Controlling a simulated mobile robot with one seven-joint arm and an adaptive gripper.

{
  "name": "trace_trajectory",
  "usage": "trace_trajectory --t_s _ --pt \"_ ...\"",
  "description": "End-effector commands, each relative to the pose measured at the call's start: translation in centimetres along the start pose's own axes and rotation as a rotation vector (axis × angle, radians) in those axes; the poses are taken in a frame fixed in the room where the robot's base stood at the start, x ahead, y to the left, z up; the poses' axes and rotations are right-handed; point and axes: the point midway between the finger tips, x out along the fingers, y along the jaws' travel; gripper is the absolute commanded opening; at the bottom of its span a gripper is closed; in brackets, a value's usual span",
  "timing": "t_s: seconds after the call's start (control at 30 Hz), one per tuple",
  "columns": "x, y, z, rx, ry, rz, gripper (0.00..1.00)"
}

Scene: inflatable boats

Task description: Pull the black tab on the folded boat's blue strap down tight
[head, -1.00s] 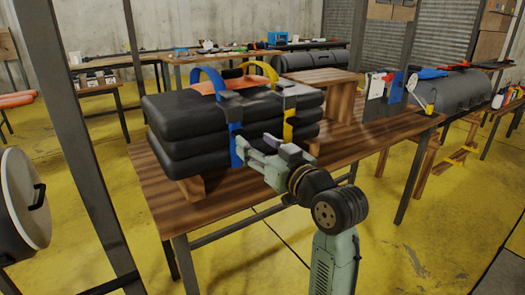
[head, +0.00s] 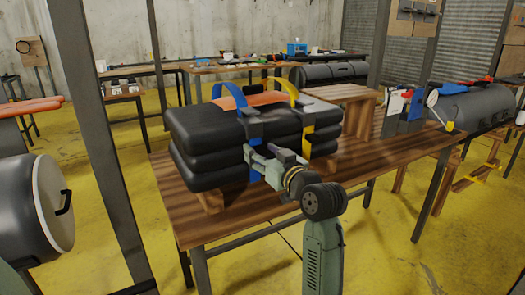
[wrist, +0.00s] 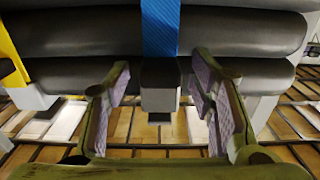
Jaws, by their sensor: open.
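The folded boat (head: 205,150) is a stack of black tubes with an orange piece on top, lying on a wooden table. The blue strap (head: 256,172) loops over it and hangs down its front side; it also shows in the wrist view (wrist: 160,28). A dark block, seemingly the black tab (wrist: 160,85), sits at the strap's visible end in the wrist view. My gripper (head: 255,158) is at the boat's front by the strap. In the wrist view its open fingers (wrist: 160,80) stand on both sides of the block, with gaps. The head view hides the tab behind the fingers.
A yellow strap (head: 307,140) runs over the boat beside the blue one. The wooden table (head: 370,160) has free room to the right. A dark post (head: 95,130) stands at left, near a grey drum (head: 45,205). A wooden stand (head: 345,95) is behind the boat.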

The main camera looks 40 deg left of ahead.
Motion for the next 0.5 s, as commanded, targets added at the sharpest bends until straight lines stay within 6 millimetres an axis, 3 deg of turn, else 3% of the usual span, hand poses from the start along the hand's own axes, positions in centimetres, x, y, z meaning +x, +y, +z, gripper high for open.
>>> trace_trajectory --t_s 0.23,0.5 --pt "0.05 -0.01 0.02 0.000 0.000 0.000 0.49" --pt "0.03 0.00 0.02 0.000 0.000 0.000 0.31"
